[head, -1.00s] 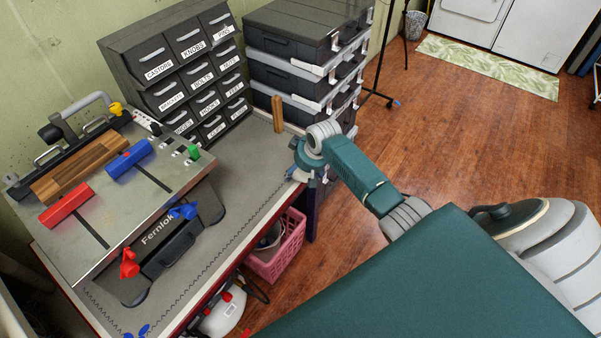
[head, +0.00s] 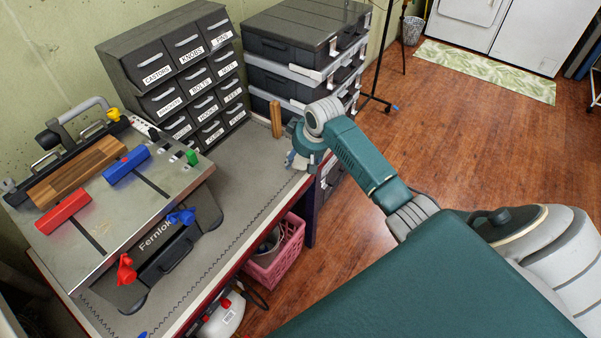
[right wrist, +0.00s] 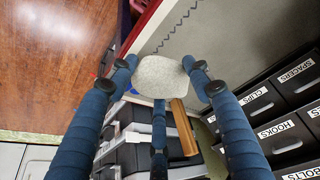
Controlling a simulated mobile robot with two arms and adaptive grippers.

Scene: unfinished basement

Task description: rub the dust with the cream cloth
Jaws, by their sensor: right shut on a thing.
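My right gripper (head: 297,160) hangs over the far right corner of the workbench, near the wooden block. In the right wrist view its blue fingers (right wrist: 160,85) are shut on the cream cloth (right wrist: 160,77), a small pale, rounded square. The cloth appears above the bench corner; I cannot tell whether it touches the top. In the head view the cloth is mostly hidden by the gripper. I cannot make out the dust for certain on the grey bench top (head: 235,215). My left gripper is out of view.
A Fernlok clamping table (head: 160,235) with red and blue clamps fills the bench's left side. Labelled drawers (head: 185,80), a wooden block (head: 276,118) and stacked black cases (head: 300,50) stand behind. A pink basket (head: 275,262) is below the edge. The bench's middle strip is clear.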

